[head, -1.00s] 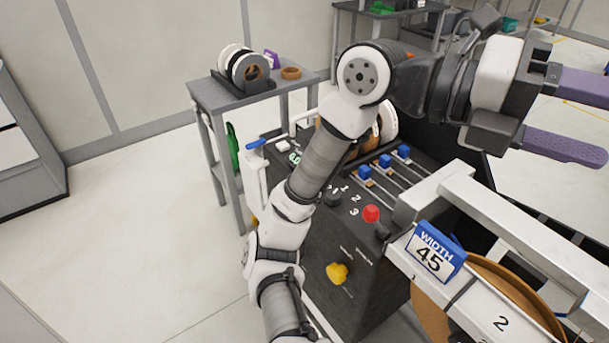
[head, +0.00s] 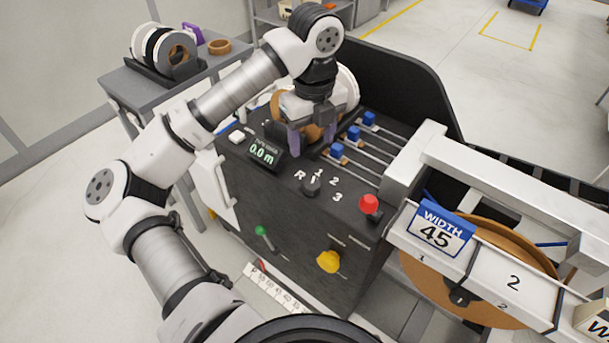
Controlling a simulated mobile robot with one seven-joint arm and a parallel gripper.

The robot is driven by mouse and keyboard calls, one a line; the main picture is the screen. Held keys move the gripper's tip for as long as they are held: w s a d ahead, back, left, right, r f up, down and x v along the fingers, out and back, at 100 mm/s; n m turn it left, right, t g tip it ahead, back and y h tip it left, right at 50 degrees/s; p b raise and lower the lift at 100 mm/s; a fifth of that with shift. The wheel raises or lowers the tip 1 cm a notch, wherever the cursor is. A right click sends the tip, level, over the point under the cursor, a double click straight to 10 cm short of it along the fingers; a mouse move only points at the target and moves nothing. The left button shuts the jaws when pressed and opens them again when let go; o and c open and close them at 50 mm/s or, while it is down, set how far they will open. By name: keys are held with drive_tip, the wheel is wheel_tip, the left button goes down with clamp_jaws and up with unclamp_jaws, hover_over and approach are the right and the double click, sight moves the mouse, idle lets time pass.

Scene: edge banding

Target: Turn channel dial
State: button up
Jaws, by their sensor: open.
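The channel dial (head: 312,187) is a dark round knob on the sloped black panel, with the marks R, 1, 2 and 3 around it. Its pointer looks turned toward the upper side near 1, but it is too small to be sure. My gripper (head: 311,143) points down over the panel, above and behind the dial and apart from it. Its two purple fingers are spread, with no held thing visible between them. The machine's black panel (head: 285,196) also bears a display (head: 262,152) reading 0.0 m.
Blue sliders (head: 354,133) sit right of my gripper. A red button (head: 369,204), yellow knob (head: 328,262) and green-tipped lever (head: 261,231) are nearby. A roll behind a WIDTH 45 sign (head: 436,233) is at the right. A grey side table (head: 125,88) holds tape rolls.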

sight(312, 183)
wheel_tip(312, 183, down, 13)
drive_tip(key=shift+d+r+p, duration=0.1)
drive_tip(key=shift+p, duration=0.8)
drive_tip(key=c, duration=1)
